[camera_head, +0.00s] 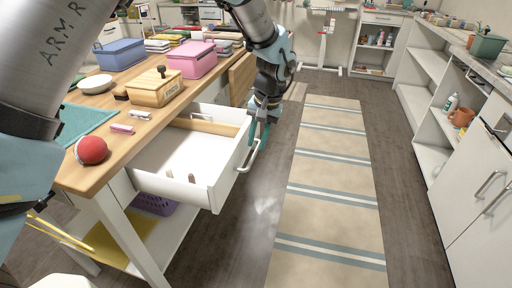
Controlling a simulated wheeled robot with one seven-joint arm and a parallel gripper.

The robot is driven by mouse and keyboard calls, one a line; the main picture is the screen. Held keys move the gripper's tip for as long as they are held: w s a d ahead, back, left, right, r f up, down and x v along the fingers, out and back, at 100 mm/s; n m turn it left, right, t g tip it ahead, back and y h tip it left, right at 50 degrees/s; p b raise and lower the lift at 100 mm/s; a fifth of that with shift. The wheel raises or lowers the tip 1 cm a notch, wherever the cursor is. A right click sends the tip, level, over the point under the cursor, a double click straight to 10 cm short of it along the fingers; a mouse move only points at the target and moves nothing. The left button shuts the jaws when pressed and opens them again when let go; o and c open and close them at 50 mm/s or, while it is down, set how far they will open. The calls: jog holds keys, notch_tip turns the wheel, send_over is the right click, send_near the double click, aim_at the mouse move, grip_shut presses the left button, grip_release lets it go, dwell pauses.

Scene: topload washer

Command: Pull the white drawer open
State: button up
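The white drawer (180,155) is pulled well out from under the wooden worktop, toward the right. Its inside shows, with a wooden strip along one inner side and a few small pegs near the front corner. A metal bar handle (249,158) is on its front panel. My gripper (258,138) points down at the far end of this handle, with its teal fingers at or touching the bar. The fingers overlap the handle, and I cannot tell whether they are closed around it.
The wooden worktop (118,148) holds a red ball (91,150), a wooden box (155,88), a pink box (192,60) and a blue box (119,54). A purple basket (154,203) sits below the drawer. A striped rug (325,190) covers clear floor to the right.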

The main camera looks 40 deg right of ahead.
notch_tip(320, 180, up, 8)
jog(key=s+b, duration=0.1)
jog(key=shift+s+d, duration=0.2)
jog(key=shift+d, duration=0.15)
dwell(0.3)
